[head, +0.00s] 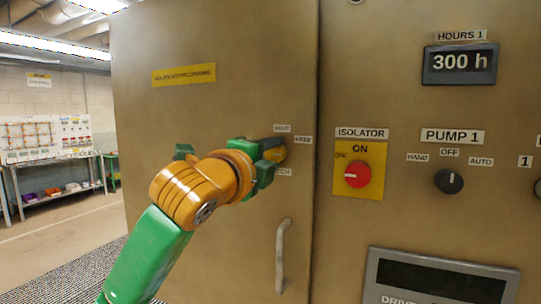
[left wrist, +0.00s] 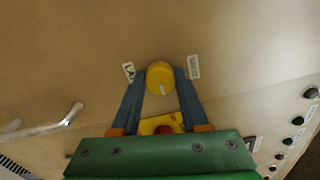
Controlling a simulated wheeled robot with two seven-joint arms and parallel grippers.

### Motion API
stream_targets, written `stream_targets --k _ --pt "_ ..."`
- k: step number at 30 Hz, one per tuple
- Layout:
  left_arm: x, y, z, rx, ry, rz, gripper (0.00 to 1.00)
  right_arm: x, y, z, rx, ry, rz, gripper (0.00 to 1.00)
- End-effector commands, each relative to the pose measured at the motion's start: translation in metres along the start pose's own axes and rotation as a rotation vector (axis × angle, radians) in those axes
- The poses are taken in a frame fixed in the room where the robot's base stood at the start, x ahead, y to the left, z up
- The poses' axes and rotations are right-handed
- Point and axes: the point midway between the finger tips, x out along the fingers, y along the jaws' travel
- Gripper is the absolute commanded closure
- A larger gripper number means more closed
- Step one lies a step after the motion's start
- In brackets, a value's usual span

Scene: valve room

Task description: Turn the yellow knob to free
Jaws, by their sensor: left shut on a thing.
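The yellow knob (head: 277,154) is on the tan cabinet door, mostly hidden behind my left gripper (head: 268,158) in the head view. The left wrist view shows the knob (left wrist: 160,73) between the two blue fingers of my left gripper (left wrist: 160,80), which is shut on it. Its white mark points down in that view, toward the isolator side. My right gripper is not in view.
A door handle (head: 281,255) is below the knob. To the right are the red isolator switch (head: 358,174) on its yellow plate, the black pump knob (head: 449,181) and an hours display (head: 460,63). A workbench (head: 62,192) stands far left, with open floor before it.

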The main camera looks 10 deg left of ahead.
Motion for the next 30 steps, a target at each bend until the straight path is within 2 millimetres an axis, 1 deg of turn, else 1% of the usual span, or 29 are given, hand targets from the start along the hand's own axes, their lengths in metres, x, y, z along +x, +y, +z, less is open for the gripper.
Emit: stream_targets --k 3,4,5,6,7,14,16,17,21,23,24,27,30 --pt "0.001 0.003 -0.001 0.002 0.002 0.006 1.00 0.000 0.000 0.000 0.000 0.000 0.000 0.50" --pt "0.001 0.002 -0.001 0.002 0.002 0.006 0.48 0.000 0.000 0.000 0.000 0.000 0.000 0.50" --pt "0.001 0.002 -0.001 0.002 0.002 0.006 0.40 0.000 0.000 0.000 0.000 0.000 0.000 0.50" --pt "0.001 0.002 -0.001 0.002 0.002 0.005 0.29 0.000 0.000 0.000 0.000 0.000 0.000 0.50" --pt "0.001 0.002 -0.001 0.002 0.001 0.005 0.26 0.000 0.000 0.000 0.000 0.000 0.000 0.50" --pt "0.000 0.001 0.000 0.001 0.001 0.003 0.26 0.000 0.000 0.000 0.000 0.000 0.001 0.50" --pt "-0.003 0.003 -0.001 0.000 0.000 0.000 0.26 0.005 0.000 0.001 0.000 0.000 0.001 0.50" --pt "-0.007 0.004 -0.001 0.001 0.000 0.000 0.26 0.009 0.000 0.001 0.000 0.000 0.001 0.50" --pt "-0.038 0.008 -0.002 0.002 0.000 -0.004 0.26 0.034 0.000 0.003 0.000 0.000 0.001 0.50" --pt "-0.050 0.008 -0.003 0.003 0.000 -0.002 0.26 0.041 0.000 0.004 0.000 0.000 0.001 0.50" --pt "-0.057 0.006 -0.002 0.002 0.000 -0.002 0.26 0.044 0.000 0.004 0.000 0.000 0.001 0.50" --pt "-0.067 0.004 -0.002 0.002 0.000 0.001 0.26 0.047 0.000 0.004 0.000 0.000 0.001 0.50" --pt "-0.070 0.002 -0.002 0.002 0.001 0.004 0.26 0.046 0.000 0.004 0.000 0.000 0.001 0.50"
